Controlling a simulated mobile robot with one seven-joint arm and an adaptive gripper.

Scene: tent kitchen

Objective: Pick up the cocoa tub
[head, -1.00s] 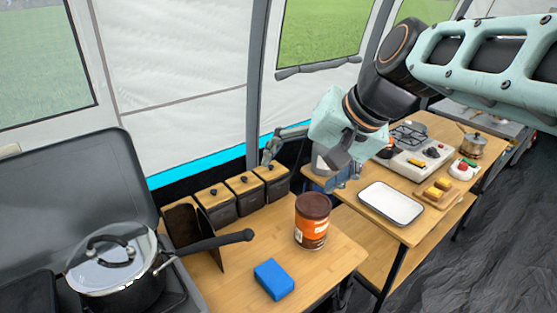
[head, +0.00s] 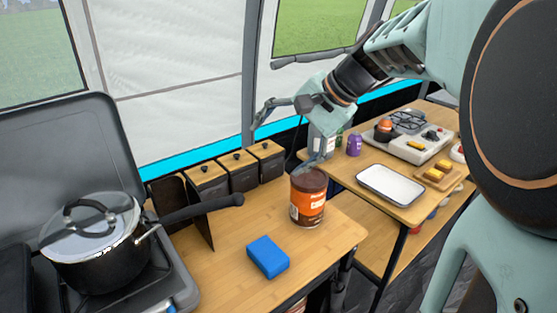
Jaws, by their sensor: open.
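The cocoa tub (head: 307,208), orange with a dark brown lid, stands upright on the near wooden table in the head view. My gripper (head: 282,150) is open and empty, above and to the left of the tub. One finger hangs in front of or close over the tub's lid; I cannot tell whether it touches. The other finger is farther left, in front of the tent wall. The label on the tub is partly visible.
A blue sponge (head: 268,257) lies in front of the tub. Several dark canisters (head: 238,172) with wooden lids stand behind left. A lidded pot (head: 95,240) on the stove points its handle toward the tub. A white tray (head: 390,185) lies on the other table.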

